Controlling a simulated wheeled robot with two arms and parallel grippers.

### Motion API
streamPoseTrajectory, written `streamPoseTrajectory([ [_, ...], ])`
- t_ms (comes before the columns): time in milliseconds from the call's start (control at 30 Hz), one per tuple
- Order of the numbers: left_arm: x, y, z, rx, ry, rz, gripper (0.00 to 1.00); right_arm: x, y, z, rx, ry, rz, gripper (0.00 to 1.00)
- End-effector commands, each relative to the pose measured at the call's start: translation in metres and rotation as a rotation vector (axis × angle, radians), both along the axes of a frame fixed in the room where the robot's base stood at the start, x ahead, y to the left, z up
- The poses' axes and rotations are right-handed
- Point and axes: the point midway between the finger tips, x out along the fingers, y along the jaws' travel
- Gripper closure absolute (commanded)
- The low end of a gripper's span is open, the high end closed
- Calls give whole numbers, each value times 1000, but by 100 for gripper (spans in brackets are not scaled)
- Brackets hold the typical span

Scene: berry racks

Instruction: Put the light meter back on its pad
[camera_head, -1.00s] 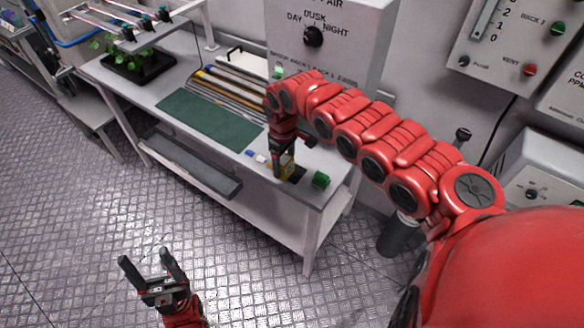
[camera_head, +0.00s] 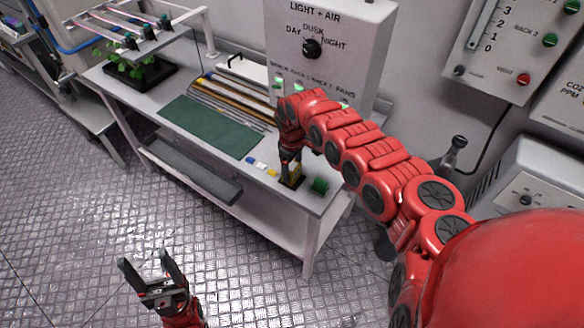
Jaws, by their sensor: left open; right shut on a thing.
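The light meter (camera_head: 297,172) is a small yellow block near the front right corner of the bench. My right gripper (camera_head: 291,168) is shut on it from above and hides part of it. A dark pad (camera_head: 291,184) shows just beneath the meter on the bench top. The meter is over the pad; I cannot tell whether it touches it. My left gripper (camera_head: 156,277) is open and empty, low over the floor and away from the bench.
A green block (camera_head: 319,187) stands close to the right of the pad. Small blue, white and yellow pieces (camera_head: 260,166) lie to its left. A green mat (camera_head: 210,126) and several rods (camera_head: 232,95) lie further left. The control box (camera_head: 330,50) stands behind.

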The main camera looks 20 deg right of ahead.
Motion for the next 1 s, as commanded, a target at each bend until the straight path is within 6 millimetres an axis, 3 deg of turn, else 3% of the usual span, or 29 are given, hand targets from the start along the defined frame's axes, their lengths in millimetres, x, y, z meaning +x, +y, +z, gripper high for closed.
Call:
streamPoseTrajectory([
  [67,0,0,-3,0,0,0,33,0,0,-3,0,0,0,100],
  [100,0,0,-2,0,0,0,33,0,0,-3,0,0,0,24],
  [233,0,0,-2,0,0,0,33,0,0,-2,0,0,0,1],
  [567,0,0,0,0,0,0,33,1,-1,4,0,-1,0,0],
  [767,0,0,-9,0,0,0,33,2,-3,36,-3,-7,-1,0],
  [1000,0,0,-23,0,0,0,33,2,-1,89,-1,-8,1,0],
])
